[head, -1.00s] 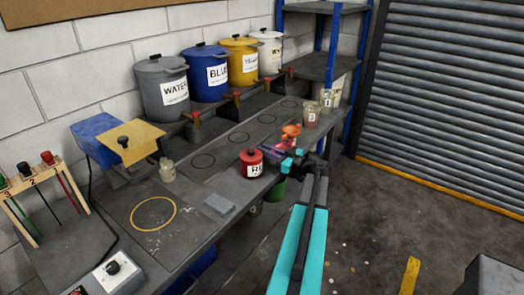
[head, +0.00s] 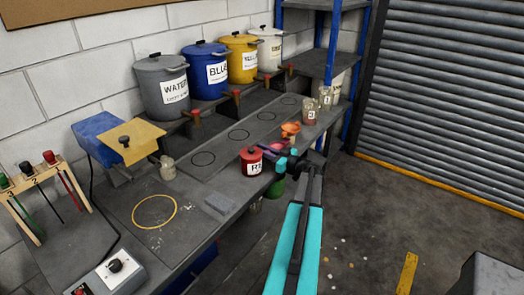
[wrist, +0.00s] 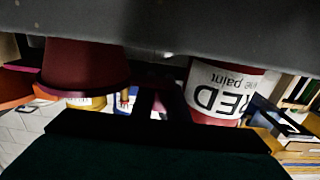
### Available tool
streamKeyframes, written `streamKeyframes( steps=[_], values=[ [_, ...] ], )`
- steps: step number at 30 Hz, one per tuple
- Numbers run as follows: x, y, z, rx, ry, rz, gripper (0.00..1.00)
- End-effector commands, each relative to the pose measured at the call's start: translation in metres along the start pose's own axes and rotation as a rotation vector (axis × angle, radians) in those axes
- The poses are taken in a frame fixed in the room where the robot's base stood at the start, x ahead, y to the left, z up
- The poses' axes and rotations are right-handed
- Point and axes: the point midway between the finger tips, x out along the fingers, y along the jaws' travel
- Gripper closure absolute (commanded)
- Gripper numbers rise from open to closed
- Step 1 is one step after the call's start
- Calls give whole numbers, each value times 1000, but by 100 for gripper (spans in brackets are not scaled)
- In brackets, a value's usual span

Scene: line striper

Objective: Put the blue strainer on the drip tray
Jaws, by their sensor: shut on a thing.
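My gripper (head: 278,161) is at the front edge of the bench, just right of the red paint pot. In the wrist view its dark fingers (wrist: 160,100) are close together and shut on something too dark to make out. I cannot pick out the blue strainer for sure in either view. A dark red cup-like thing (wrist: 85,68) is left of the fingers in the wrist view, with an orange one beyond it; the orange one (head: 290,129) shows behind my gripper in the head view. The drip tray seems to be the long dark strip with rings (head: 222,147).
The red paint pot (head: 251,161) stands close to my gripper; its label is upside down in the wrist view (wrist: 225,90). Large pots with taps line the back. Glass jars (head: 309,111) stand at the right end. A green thing (head: 276,188) is below the bench edge.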

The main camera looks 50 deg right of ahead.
Motion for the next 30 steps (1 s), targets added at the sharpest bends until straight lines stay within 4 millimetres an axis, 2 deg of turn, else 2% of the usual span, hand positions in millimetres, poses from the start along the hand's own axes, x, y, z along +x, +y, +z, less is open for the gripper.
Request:
streamKeyframes(
  steps=[1, 2, 3, 22, 30],
  values=[
    [0, 0, 1, 0, 0, 0, 100],
    [0, 0, 1, 0, 0, 0, 85],
    [0, 0, 0, 0, 0, 0, 79],
    [0, 0, -4, 0, 0, -1, 79],
    [-32, -1, 0, -2, 0, 1, 79]
  ],
)
